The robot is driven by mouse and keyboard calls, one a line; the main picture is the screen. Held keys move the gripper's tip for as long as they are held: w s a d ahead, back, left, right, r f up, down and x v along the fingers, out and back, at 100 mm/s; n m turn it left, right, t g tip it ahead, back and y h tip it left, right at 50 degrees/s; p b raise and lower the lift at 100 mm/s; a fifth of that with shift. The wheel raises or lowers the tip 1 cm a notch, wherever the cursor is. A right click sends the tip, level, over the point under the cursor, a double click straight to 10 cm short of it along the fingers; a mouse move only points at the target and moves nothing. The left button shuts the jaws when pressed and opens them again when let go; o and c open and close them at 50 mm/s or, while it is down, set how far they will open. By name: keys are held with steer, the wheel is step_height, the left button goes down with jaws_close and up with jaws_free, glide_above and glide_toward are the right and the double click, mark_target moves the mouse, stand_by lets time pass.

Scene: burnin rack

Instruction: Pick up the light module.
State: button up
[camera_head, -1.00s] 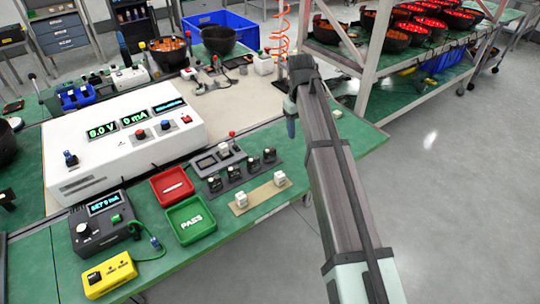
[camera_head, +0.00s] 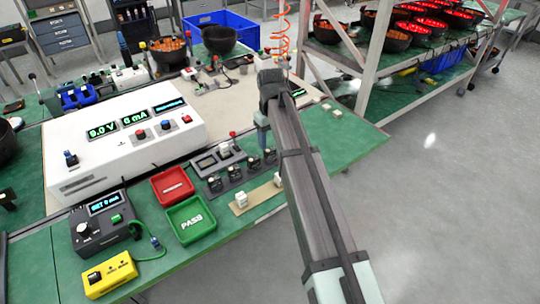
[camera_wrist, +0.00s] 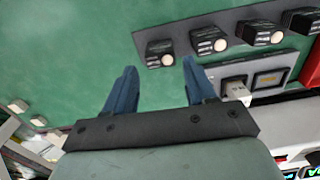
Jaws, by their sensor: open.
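Several black modules with pale round ends sit in a dark strip on the green bench; the nearest to my gripper is the end black module (camera_wrist: 160,53). In the head view that module (camera_head: 270,156) is partly beside my fingers. Two white cubes (camera_head: 278,179) stand on a tan strip (camera_head: 258,194). I cannot tell which is the light module. My gripper (camera_wrist: 158,72) is open and empty, its blue fingers pointing down at the bench; the end black module appears between and beyond the fingertips.
A green tray (camera_head: 191,220) and a red tray (camera_head: 171,184) lie left of the strips. A white power supply (camera_head: 115,150) stands behind them. Two small white pieces (camera_head: 331,111) lie toward the bench's right edge. The bench between is clear.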

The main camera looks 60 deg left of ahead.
mark_target(270, 150)
steer(key=shift+f, duration=2.95)
steer(key=c, duration=0.7)
